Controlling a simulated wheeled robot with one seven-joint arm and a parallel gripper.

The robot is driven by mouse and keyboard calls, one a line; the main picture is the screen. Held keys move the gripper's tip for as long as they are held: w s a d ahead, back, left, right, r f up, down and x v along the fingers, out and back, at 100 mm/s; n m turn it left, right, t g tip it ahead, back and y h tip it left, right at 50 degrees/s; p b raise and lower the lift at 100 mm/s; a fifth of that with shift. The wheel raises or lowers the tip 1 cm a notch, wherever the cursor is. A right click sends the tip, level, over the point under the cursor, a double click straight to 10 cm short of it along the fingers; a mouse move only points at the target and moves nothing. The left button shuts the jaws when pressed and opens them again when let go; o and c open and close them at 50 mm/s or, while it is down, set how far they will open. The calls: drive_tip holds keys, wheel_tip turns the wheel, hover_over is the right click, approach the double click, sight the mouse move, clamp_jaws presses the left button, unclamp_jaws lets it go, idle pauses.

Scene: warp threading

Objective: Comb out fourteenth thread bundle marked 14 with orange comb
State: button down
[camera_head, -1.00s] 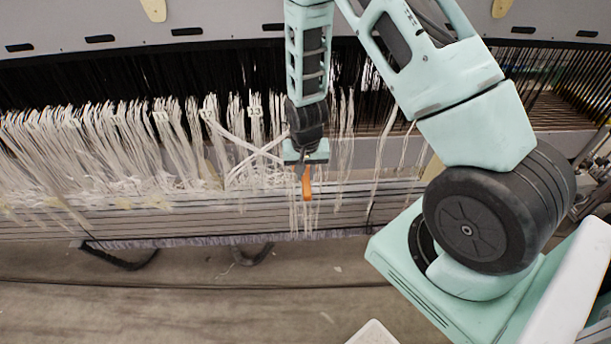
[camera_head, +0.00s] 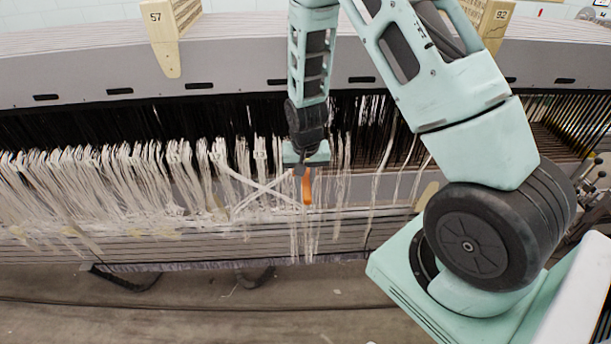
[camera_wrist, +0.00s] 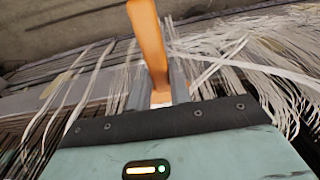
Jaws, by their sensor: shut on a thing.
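My gripper (camera_head: 304,172) is shut on the orange comb (camera_head: 307,188), in front of the hanging white threads near the middle of the head view. In the wrist view the comb (camera_wrist: 149,45) sticks out from between the fingers of my gripper (camera_wrist: 162,98). White thread strands (camera_head: 308,235) hang straight down just below the comb. I cannot read a number 14 on any bundle, and whether the comb's teeth are in the threads is hidden.
Thick white thread bundles (camera_head: 100,180) hang in a row to the left. Two pale bands (camera_head: 262,190) cross left of the comb. Sparse strands (camera_head: 375,190) hang to the right. Wooden blocks marked 57 (camera_head: 172,25) and 92 (camera_head: 492,18) stand on the grey beam (camera_head: 230,65).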

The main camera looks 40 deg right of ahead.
drive_tip(key=shift+w+d, duration=0.35)
drive_tip(key=shift+w, duration=0.2)
idle(1.5)
wheel_tip(320, 180, down, 8)
drive_tip(key=b, duration=0.5)
drive_tip(key=shift+r, duration=0.25)
drive_tip(key=shift+w+d+f+b, duration=0.1)
drive_tip(key=shift+w+f+b, duration=0.1)
drive_tip(key=shift+f+b, duration=1.4)
wheel_tip(320, 180, down, 14)
drive_tip(key=b, duration=0.9)
drive_tip(key=shift+w+d+f, duration=0.15)
drive_tip(key=shift+w, duration=0.05)
